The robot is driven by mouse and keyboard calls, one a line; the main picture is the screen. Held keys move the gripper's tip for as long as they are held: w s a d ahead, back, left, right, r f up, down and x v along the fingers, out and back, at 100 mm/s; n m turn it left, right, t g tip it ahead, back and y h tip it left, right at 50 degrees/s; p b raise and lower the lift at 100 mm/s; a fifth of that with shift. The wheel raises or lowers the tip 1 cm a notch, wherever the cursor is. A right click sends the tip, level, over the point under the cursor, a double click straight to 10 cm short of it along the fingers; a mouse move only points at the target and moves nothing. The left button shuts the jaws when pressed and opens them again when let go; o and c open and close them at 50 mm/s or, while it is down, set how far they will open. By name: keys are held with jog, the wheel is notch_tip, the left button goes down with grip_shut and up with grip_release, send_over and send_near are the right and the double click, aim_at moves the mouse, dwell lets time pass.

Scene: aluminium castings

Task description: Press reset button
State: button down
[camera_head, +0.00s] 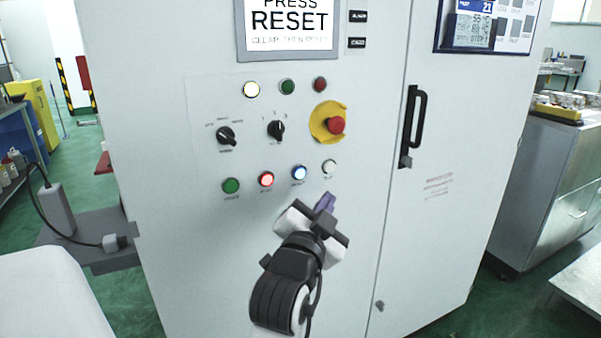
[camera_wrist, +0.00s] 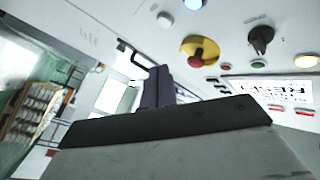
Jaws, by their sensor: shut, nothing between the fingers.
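The cabinet's control panel (camera_head: 200,155) has a lower row of buttons: a green button (camera_head: 231,186), a lit red button (camera_head: 266,179), a lit blue button (camera_head: 299,173) and a white button (camera_head: 329,166). Their labels are too small to read surely, so I cannot tell which is reset. My gripper (camera_head: 326,203) is shut and empty, below the white button and right of the blue one. In the wrist view, its fingers (camera_wrist: 158,88) point toward the panel; the blue button (camera_wrist: 193,4) is cut by the top edge and the white button (camera_wrist: 165,19) is beside it.
A screen (camera_head: 290,22) reads "PRESS RESET". A red emergency stop (camera_head: 336,125) on a yellow plate sits above the white button. Two black selector knobs (camera_head: 226,136) (camera_head: 276,129) are to its left. A black door handle (camera_head: 413,125) stands out at the right.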

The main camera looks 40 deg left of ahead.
aim_at(299, 173)
jog(key=shift+w+a, duration=0.55)
jog(key=shift+a, duration=0.8)
jog(key=shift+w+a, duration=0.55)
jog(key=shift+a, duration=0.85)
jog(key=shift+w+a, duration=0.55)
jog(key=shift+a, duration=0.8)
jog(key=shift+w+a, duration=0.1)
jog(key=shift+w+a+b, duration=0.1)
jog(key=shift+a+b, duration=0.15)
jog(key=shift+b, duration=0.1)
jog(key=shift+w+a, duration=0.15)
jog(key=shift+a, duration=0.25)
jog(key=shift+s+d+b, duration=0.35)
jog(key=shift+d, duration=0.4)
jog(key=shift+d, duration=0.1)
